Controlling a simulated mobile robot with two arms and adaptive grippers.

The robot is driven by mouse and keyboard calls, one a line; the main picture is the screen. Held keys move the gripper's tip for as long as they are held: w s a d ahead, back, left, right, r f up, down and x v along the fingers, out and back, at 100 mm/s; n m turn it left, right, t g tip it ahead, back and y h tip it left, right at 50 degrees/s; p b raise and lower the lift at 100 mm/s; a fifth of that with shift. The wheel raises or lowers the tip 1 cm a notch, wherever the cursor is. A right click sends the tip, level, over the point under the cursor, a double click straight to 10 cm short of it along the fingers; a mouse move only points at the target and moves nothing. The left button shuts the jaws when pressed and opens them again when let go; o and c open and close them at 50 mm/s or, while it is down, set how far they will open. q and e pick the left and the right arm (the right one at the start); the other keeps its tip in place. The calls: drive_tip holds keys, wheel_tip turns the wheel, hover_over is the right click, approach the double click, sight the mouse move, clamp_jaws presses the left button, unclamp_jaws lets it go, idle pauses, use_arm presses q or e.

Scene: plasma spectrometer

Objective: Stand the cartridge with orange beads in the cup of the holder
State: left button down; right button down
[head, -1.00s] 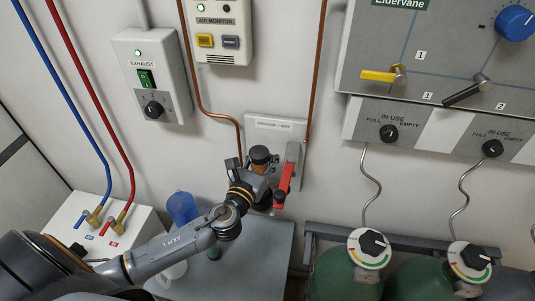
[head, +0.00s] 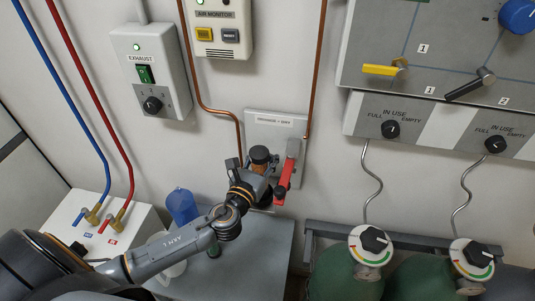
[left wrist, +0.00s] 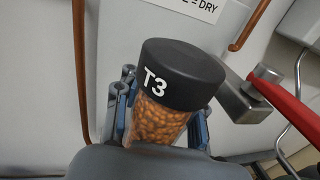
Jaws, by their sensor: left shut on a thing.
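The cartridge (head: 261,157) has a black cap and clear walls filled with orange beads. In the left wrist view the cartridge (left wrist: 158,122) stands nearly upright, with "T3" on its cap. My left gripper (head: 256,174) is shut around its body, with fingers (left wrist: 160,128) on both sides. It is at the grey wall plate (head: 262,126), whose label ends in "= DRY". The holder's cup and the cartridge's lower end are hidden behind my gripper, so I cannot tell whether they touch. My right gripper is not in view.
A red-handled lever (head: 285,182) is close to the right of the cartridge. Copper pipes (head: 314,70) run down to the plate. A blue translucent vessel (head: 182,206) stands on the grey table (head: 262,250) below. Green gas cylinders (head: 340,275) stand at lower right.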

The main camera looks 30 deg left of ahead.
use_arm(q)
drive_tip(key=shift+f+b, duration=0.35)
drive_tip(key=shift+f, duration=0.1)
drive_tip(key=shift+f+b, duration=0.65)
drive_tip(key=shift+f, duration=0.2)
drive_tip(key=c, duration=0.7)
unclamp_jaws()
drive_tip(key=shift+r, duration=0.1)
drive_tip(key=s, duration=1.2)
drive_tip(key=shift+d, duration=0.35)
